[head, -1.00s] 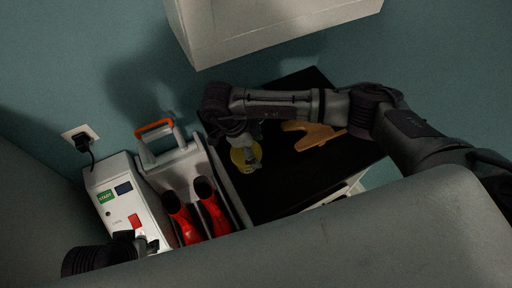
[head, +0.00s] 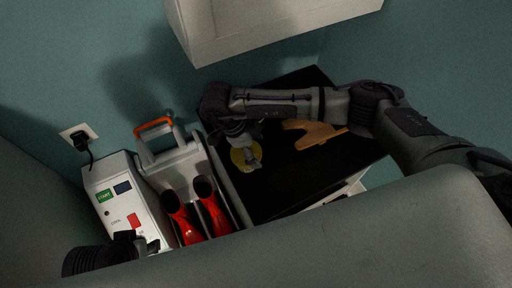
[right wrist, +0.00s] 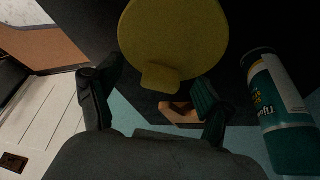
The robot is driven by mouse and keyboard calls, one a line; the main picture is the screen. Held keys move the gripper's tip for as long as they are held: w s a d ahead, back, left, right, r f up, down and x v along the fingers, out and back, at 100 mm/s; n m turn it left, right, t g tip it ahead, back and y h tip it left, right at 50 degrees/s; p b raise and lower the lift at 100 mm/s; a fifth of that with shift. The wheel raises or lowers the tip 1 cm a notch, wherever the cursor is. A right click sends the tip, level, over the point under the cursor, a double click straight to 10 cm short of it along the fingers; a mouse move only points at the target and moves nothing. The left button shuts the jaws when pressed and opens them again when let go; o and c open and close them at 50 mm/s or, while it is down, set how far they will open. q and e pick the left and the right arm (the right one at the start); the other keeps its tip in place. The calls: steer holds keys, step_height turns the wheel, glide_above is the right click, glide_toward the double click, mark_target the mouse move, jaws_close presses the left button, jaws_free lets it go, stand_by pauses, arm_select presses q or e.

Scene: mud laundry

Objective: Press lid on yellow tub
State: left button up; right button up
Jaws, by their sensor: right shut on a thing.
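A round yellow lid with a small tab (right wrist: 175,40) fills the top middle of the right wrist view. In the head view the yellow piece (head: 240,161) is at the left part of the black top, partly covered by my right gripper (head: 252,152). The right gripper's fingers (right wrist: 155,88) stand apart on either side of the tab, and it is shut on the yellow lid. Any tub under the lid is hidden, so I cannot tell how the lid sits. My left gripper (head: 130,243) is at the lower left; its fingers are unclear.
A tan, animal-like flat piece (head: 312,135) lies on the black top (head: 285,185). Red boots (head: 198,210) stand left of it, beside a white box with buttons (head: 122,205) and a grey caddy with orange handle (head: 160,145). A teal-labelled bottle (right wrist: 278,110) is close by. A white cabinet (head: 265,30) hangs above.

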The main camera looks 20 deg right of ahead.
stand_by(0.4)
steer(key=o, duration=0.7)
steer(key=shift+f, duration=0.1)
